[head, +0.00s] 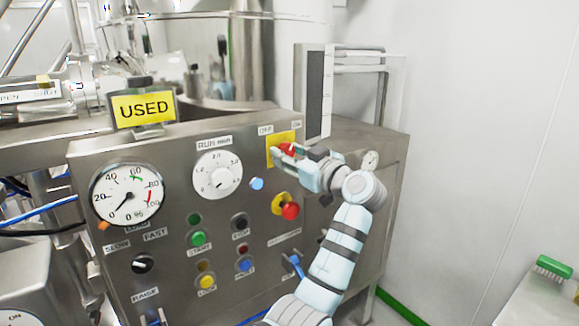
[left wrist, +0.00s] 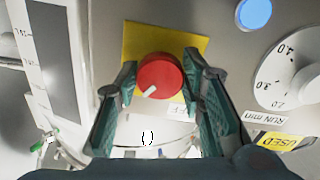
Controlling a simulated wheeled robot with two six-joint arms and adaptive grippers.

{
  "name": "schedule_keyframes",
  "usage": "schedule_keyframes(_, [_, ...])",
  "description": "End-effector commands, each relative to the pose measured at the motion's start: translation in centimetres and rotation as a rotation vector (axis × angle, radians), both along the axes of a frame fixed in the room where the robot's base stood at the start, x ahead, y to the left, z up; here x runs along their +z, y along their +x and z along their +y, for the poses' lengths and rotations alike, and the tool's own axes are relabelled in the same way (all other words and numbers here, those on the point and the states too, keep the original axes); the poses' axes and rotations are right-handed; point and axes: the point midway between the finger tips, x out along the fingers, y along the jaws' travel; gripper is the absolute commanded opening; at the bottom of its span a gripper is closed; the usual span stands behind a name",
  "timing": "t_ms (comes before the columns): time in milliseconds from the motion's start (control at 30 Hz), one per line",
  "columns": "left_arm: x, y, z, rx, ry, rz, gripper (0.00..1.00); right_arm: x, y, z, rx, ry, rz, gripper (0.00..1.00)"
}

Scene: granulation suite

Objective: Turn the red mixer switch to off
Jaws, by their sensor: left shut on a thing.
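The red mixer switch (head: 288,149) is a round knob on a yellow plate (head: 272,142) at the upper right of the steel control panel. In the left wrist view the red switch (left wrist: 160,73) sits between the fingers of my left gripper (left wrist: 158,77), which is shut on it from both sides. The knob's white mark points to the lower left there, away from the partly hidden label (left wrist: 180,109) beside the plate. In the head view my left gripper (head: 287,157) covers part of the knob. Two small labels stand above the plate, OFF on the left and ON on the right. My right gripper is not in view.
A blue button (head: 256,184) and a timer dial (head: 217,175) lie left of the switch. A red emergency button (head: 290,211) is below it. A yellow USED sign (head: 143,108) stands on the panel top.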

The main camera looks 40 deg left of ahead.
Motion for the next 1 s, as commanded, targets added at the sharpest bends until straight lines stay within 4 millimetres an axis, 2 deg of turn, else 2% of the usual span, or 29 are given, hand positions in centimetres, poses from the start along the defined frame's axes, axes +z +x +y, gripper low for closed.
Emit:
schedule_keyframes(33, [-0.7, 0.0, 0.0, 0.0, -0.006, -0.039, 0.08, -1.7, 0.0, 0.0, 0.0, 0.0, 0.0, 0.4])
schedule_keyframes(100, [-0.7, 0.0, 0.0, 0.0, -0.024, -0.096, 0.08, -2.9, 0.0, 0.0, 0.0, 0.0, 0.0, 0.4])
schedule_keyframes(400, [-0.5, 0.0, 0.0, 0.001, -0.106, -0.366, 0.08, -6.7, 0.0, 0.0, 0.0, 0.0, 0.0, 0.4])
schedule_keyframes(700, [-0.3, 0.1, 0.0, 0.001, -0.19, -0.637, 0.08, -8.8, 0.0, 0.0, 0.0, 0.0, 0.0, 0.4])
schedule_keyframes(1000, [-0.1, 0.2, 0.0, 0.001, -0.273, -0.91, 0.08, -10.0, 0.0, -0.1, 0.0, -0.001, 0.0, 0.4])
